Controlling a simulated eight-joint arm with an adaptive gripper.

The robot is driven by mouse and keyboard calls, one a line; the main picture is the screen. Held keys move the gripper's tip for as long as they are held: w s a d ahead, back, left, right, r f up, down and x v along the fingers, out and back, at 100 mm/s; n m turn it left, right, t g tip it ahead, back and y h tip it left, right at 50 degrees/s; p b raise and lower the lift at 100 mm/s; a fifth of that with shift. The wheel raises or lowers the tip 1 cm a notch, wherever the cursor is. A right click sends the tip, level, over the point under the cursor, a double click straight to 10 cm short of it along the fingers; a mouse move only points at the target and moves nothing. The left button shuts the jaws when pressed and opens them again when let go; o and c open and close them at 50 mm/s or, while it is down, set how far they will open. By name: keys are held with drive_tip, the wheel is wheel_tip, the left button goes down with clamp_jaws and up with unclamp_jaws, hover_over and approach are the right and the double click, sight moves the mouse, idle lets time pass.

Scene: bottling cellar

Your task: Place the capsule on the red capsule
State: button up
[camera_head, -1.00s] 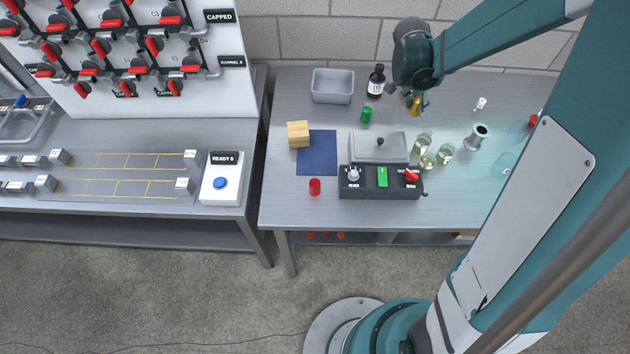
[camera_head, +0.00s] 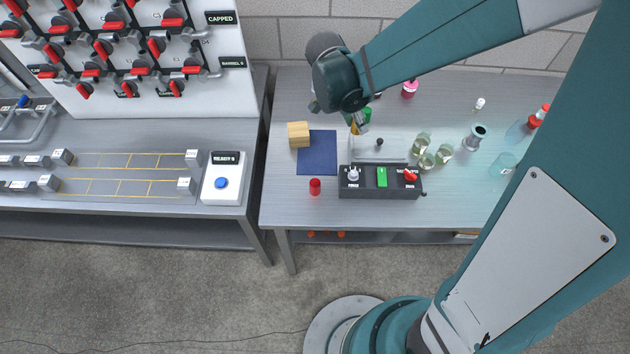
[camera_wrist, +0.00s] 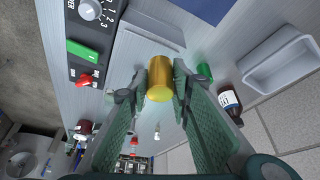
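A gold capsule (camera_wrist: 160,78) sits between the fingers of my gripper (camera_wrist: 160,88) in the wrist view; the fingers close on its sides. In the head view, my gripper (camera_head: 358,120) holds the capsule (camera_head: 354,128) above the bench, right of the blue mat, and partly hides it. The red capsule (camera_head: 315,186) stands upright on the bare bench near its front edge, in front of the mat and left of the control box. It is well apart from my gripper and I do not see it in the wrist view.
A green capsule (camera_head: 368,113) stands close behind my gripper. Nearby are the wooden block (camera_head: 298,134), blue mat (camera_head: 317,153), control box (camera_head: 381,182) and several glass jars (camera_head: 423,141). In the wrist view are a grey tray (camera_wrist: 282,58) and a dark bottle (camera_wrist: 229,103). Bench left of the red capsule is clear.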

drive_tip(key=s+a+r+p, duration=0.1)
drive_tip(key=s+a+r, duration=0.1)
drive_tip(key=s+a, duration=1)
drive_tip(key=shift+s+a+r+m, duration=0.2)
drive_tip(key=shift+s+m, duration=0.1)
drive_tip(key=shift+s, duration=0.7)
drive_tip(key=shift+f, duration=0.15)
hover_over(315, 183)
drive_tip(key=shift+f+b, duration=0.3)
drive_tip(key=shift+f, duration=2.5)
drive_tip(key=shift+f+b, duration=0.3)
drive_tip(key=shift+f, duration=1.75)
drive_tip(key=shift+f, duration=0.15)
drive_tip(key=shift+o, duration=0.8)
drive_tip(key=o, duration=0.4)
